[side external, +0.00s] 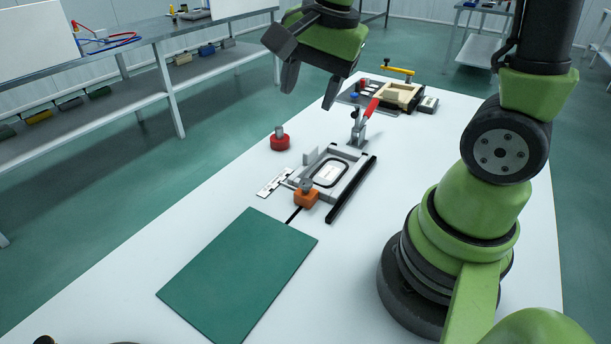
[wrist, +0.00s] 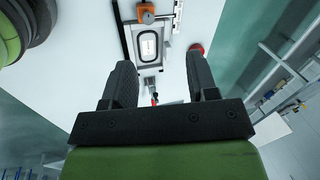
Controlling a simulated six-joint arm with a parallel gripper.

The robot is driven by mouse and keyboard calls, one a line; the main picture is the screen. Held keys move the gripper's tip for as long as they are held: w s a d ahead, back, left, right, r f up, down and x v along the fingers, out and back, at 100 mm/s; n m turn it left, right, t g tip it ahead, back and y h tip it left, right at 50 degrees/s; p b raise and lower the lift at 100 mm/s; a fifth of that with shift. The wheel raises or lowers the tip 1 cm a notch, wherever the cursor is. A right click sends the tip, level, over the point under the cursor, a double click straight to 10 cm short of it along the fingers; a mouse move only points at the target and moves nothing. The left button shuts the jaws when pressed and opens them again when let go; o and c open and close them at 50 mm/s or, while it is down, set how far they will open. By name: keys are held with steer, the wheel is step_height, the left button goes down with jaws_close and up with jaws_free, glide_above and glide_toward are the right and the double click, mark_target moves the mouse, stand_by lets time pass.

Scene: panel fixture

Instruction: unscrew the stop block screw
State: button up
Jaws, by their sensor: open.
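An orange stop block (side external: 306,198) with a grey screw knob (side external: 306,184) on top sits at the near end of the panel fixture (side external: 347,185) on the white table. In the wrist view the orange block (wrist: 146,13) with its knob is at the top edge, partly cut off. My gripper (side external: 309,97) is open and empty, raised above the table beyond the block and pointing down. In the wrist view its two dark fingers (wrist: 163,80) stand apart with nothing between them.
A red-handled toggle clamp (side external: 361,126) stands at the fixture's far end. A red round piece with a grey knob (side external: 280,140) sits to the left. A green mat (side external: 238,272) lies in front. Another fixture (side external: 398,94) stands at the back. Bare table lies along the left.

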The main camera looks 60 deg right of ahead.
mark_target(305, 182)
steer(key=w+d+f+m+g, duration=0.1)
steer(key=f+m, duration=0.1)
steer(key=f, duration=0.4)
steer(key=w+d+f+m+g, duration=0.1)
steer(key=f+m, duration=0.2)
steer(key=f, duration=0.4)
steer(key=w+d+f+m+g, duration=0.1)
steer(key=f+m, duration=0.1)
steer(key=f, duration=0.5)
steer(key=shift+w+d, duration=0.1)
steer(key=shift+d, duration=0.25)
steer(key=shift+c, duration=0.2)
steer(key=c, duration=0.9)
